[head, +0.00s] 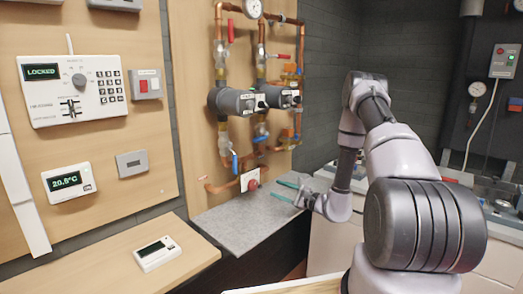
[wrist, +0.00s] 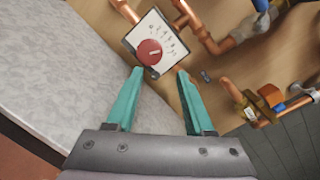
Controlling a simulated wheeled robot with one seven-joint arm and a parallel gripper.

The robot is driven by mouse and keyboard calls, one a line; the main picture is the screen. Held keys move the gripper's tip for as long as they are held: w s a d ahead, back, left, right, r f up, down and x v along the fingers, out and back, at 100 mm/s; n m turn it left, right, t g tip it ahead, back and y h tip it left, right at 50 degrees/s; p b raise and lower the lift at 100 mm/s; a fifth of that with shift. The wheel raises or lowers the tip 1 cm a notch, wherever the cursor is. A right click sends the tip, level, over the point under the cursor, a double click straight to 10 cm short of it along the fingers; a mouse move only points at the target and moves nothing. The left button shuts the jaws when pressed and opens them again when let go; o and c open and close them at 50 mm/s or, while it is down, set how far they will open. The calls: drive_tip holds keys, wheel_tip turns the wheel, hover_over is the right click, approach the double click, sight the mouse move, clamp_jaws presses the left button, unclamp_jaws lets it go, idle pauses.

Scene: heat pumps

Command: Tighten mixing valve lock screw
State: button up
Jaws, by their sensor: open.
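The mixing valve shows as a red round knob (wrist: 149,52) on a white scale plate (wrist: 168,28) in the wrist view. In the head view the red knob (head: 252,185) sits low on the wooden pipe board, just above the grey counter. My gripper (wrist: 160,72) has teal fingers, spread apart and empty. In the wrist view the knob shows between and just beyond the fingertips. In the head view my gripper (head: 287,190) is over the counter, right of the knob and apart from it. I cannot make out a lock screw; a small grey piece (wrist: 205,76) shows right of the plate.
Copper pipes (wrist: 225,42) run close around the plate. A brass fitting with an orange part (wrist: 270,95) is at the right of the wrist view. The grey counter (head: 235,222) is bare in front of the board. Two pumps (head: 235,101) hang above.

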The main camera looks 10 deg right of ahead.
drive_tip(key=s+a+r+n+g, duration=0.3)
drive_tip(key=r, duration=0.4)
drive_tip(key=s+a+r+n+g+y, duration=0.1)
drive_tip(key=s+a+r+n+g, duration=0.2)
drive_tip(key=r, duration=0.3)
drive_tip(key=s+a+r+n+g+y, duration=0.1)
drive_tip(key=s+a+r+n+g, duration=0.2)
drive_tip(key=r, duration=0.4)
drive_tip(key=shift+s+r+n+g, duration=0.3)
drive_tip(key=shift+s+n+g, duration=0.3)
drive_tip(key=shift+s+g, duration=0.5)
drive_tip(key=shift+w, duration=0.1)
